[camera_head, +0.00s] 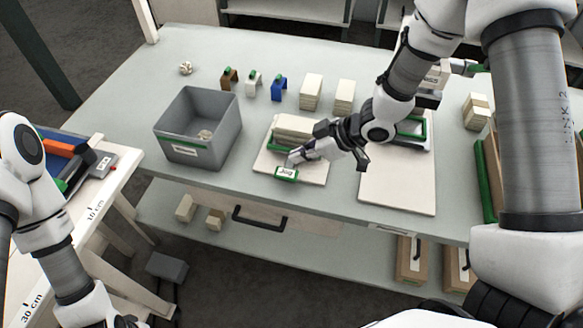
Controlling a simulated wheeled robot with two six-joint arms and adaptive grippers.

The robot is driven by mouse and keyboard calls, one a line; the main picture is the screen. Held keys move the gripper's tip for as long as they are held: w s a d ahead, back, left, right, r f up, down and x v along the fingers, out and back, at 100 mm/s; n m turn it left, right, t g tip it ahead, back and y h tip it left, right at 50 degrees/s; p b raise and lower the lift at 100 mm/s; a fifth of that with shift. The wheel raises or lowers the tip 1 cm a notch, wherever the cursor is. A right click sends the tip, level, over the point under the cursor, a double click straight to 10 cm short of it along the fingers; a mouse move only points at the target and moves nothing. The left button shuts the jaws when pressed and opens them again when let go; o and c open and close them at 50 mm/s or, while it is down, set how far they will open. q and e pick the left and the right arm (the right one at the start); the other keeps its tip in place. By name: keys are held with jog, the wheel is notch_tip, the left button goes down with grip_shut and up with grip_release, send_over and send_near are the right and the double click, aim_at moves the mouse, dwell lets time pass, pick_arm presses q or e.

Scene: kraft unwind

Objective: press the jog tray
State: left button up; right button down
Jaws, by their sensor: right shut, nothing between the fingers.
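The jog tray (314,172) is a pale board near the table's front edge, with a stack of cream sheets or blocks (294,128) at its back. A green-framed label reading "Jog" (286,173) is at its front edge. My right gripper (293,160) is shut and empty, its tips just behind the label and low over the tray. I cannot tell whether they touch it. The gripper and wrist hide part of the tray's right side. My left arm is at the lower left, and only a bit of its gripper (125,321) shows at the bottom edge.
A grey bin (224,140) stands left of the tray. Brown, white and blue clips (279,88) and cream stacks (311,92) stand behind. A side table (85,205) is at the left.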

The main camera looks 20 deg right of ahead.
aim_at(282, 173)
jog(key=f, duration=0.1)
jog(key=a+f, duration=0.1)
jog(key=f, duration=0.1)
jog(key=w+f+p, duration=0.1)
jog(key=f, duration=0.1)
jog(key=shift+a+f, duration=0.1)
jog(key=shift+a, duration=0.25)
jog(key=shift+f, duration=0.4)
